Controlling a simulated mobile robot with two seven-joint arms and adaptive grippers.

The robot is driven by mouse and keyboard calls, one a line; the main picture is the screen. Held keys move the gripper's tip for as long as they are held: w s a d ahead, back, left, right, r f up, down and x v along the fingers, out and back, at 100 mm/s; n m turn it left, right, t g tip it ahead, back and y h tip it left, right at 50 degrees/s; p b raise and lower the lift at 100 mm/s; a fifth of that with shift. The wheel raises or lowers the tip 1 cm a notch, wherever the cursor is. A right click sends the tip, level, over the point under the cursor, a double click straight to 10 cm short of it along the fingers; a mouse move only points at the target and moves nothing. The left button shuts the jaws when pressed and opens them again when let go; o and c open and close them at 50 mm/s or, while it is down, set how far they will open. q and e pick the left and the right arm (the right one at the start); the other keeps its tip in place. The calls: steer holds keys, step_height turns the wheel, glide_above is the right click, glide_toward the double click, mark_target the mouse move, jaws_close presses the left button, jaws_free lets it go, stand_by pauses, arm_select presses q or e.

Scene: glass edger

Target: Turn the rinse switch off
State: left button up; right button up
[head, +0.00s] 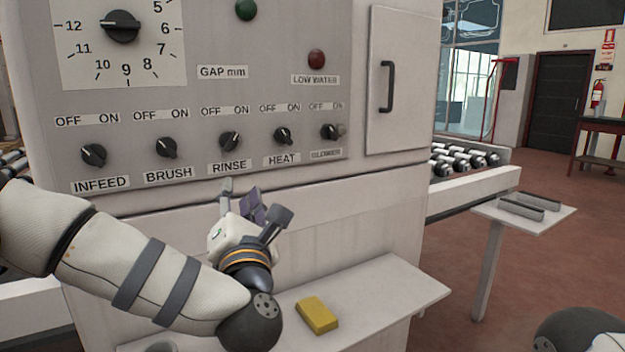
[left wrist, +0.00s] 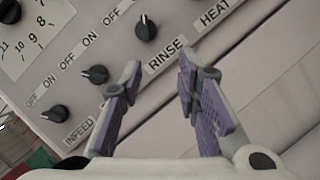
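The rinse switch (head: 230,141) is a black rotary knob in the middle of the lower row on the grey panel, above the RINSE label (head: 230,167). Its pointer leans to the upper right, toward ON. It also shows near the top of the left wrist view (left wrist: 145,27), with its light mark turned toward the ON side. My left gripper (head: 252,204) is below the RINSE label, in front of the cabinet and apart from the knob. In the left wrist view its purple-padded fingers (left wrist: 160,82) are spread with nothing between them. My right gripper is out of view.
Brush (head: 166,148) and heat (head: 283,136) knobs flank rinse closely; infeed (head: 94,155) and blower (head: 330,132) knobs are farther out. A shelf (head: 400,292) below holds a yellow block (head: 317,315). A door handle (head: 387,86) sticks out at right.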

mark_target(231, 144)
arm_select(q)
steer(key=shift+n+y, duration=0.4)
steer(key=shift+n, duration=0.4)
steer(key=x, duration=0.4)
steer(key=r+x, duration=0.1)
steer(key=x, duration=0.3)
steer(key=r+x, duration=0.1)
steer(key=x, duration=0.3)
steer(key=shift+s+a+r, duration=0.1)
steer(key=shift+a+r, duration=0.05)
steer(key=shift+a, duration=0.05)
steer(key=shift+c, duration=0.6)
jaws_close()
